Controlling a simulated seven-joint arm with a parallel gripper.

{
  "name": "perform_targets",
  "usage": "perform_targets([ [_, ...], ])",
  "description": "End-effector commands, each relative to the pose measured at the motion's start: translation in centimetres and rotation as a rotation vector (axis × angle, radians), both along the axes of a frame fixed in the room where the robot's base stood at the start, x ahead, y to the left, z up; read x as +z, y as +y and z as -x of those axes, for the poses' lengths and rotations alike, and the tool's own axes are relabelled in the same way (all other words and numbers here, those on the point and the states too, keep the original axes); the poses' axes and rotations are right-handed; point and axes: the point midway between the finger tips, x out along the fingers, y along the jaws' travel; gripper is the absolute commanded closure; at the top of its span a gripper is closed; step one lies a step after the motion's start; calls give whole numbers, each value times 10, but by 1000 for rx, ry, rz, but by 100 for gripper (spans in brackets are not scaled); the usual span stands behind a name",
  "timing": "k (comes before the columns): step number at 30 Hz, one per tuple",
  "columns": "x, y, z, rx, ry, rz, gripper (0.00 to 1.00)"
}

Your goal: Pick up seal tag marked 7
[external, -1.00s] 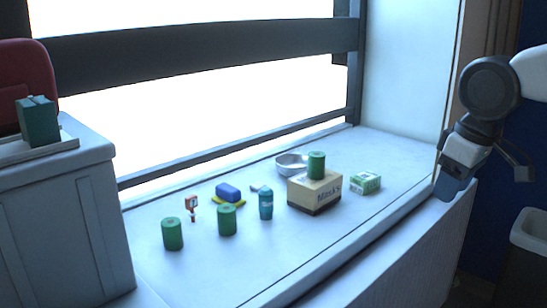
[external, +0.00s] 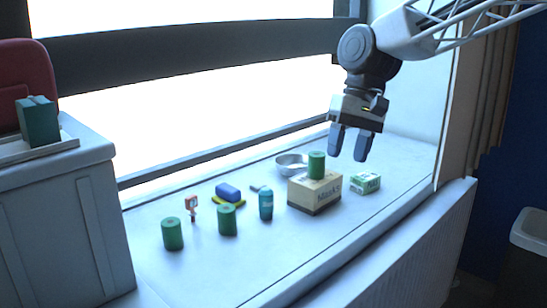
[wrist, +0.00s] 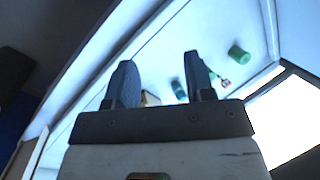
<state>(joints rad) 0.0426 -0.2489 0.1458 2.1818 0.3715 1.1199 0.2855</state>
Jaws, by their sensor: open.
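A small red-and-white upright tag (external: 192,207) stands on the pale ledge between the left green cylinder and the blue-and-yellow object. Its marking is too small to read, so I cannot tell whether it is the seal tag marked 7. A small reddish thing in the wrist view (wrist: 225,83) looks like the same tag. My gripper (external: 349,150) is open and empty, fingers pointing down, above and to the right of the box marked "Masks", well to the right of the tag. Both fingers show in the wrist view (wrist: 160,65).
Green cylinders stand on the ledge (external: 172,234), (external: 227,220), and another (external: 316,165) sits on the Masks box (external: 314,195). A teal can (external: 265,204), a blue-and-yellow object (external: 228,193), a metal bowl (external: 290,164) and a green-white box (external: 365,183) stand nearby. The front ledge is clear.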

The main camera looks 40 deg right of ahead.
Motion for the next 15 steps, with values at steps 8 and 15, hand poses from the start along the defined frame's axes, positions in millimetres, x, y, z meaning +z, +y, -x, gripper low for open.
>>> perform_targets([
  [8, -9, 9, -66, -118, 106, -106, 51],
  [15, -23, 16, -123, -219, 199, -198, 51],
])
